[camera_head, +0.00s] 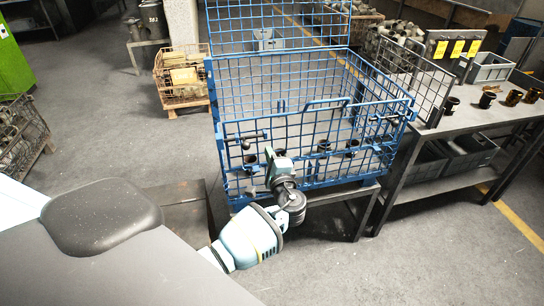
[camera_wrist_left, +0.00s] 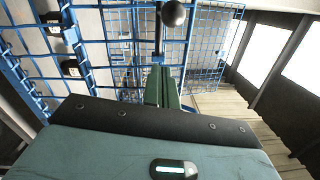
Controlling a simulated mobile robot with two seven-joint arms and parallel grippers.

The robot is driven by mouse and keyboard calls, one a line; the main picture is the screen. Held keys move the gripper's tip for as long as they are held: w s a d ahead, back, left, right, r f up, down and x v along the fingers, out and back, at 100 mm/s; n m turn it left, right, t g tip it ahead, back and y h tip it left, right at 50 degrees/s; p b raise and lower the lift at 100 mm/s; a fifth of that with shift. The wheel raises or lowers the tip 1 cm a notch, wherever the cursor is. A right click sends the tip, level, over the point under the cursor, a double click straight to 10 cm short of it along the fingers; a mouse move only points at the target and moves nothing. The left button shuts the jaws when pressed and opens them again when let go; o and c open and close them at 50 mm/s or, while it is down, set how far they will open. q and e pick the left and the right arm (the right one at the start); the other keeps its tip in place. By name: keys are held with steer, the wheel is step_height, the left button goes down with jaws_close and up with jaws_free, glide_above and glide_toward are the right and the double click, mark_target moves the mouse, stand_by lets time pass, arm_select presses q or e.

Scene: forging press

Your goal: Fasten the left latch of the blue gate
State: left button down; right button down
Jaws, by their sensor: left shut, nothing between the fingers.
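The blue gate (camera_head: 315,130) is the wire-mesh front panel of a blue mesh crate, and it appears upright. Its left latch (camera_head: 246,140) is a dark bar with a knob at the gate's upper left. In the left wrist view the dark round knob (camera_wrist_left: 173,13) hangs from a dark bar at the top, just beyond the fingertips. My left gripper (camera_head: 269,152) is in front of the gate, slightly right of and below the latch. Its green fingers (camera_wrist_left: 162,88) are together and empty, apart from the knob. Whether the latch is engaged is unclear. My right gripper is out of view.
A second dark latch (camera_head: 385,119) is at the gate's right side, and a blue handle (camera_head: 326,103) is at its top. Dark cylindrical parts (camera_head: 323,146) lie inside the crate. A grey workbench (camera_head: 466,118) stands close on the right. The floor left of the crate is open.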

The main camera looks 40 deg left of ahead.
arm_select(q)
steer(key=v, duration=0.9)
steer(key=shift+s+d+b, duration=0.3)
steer(key=shift+b, duration=0.05)
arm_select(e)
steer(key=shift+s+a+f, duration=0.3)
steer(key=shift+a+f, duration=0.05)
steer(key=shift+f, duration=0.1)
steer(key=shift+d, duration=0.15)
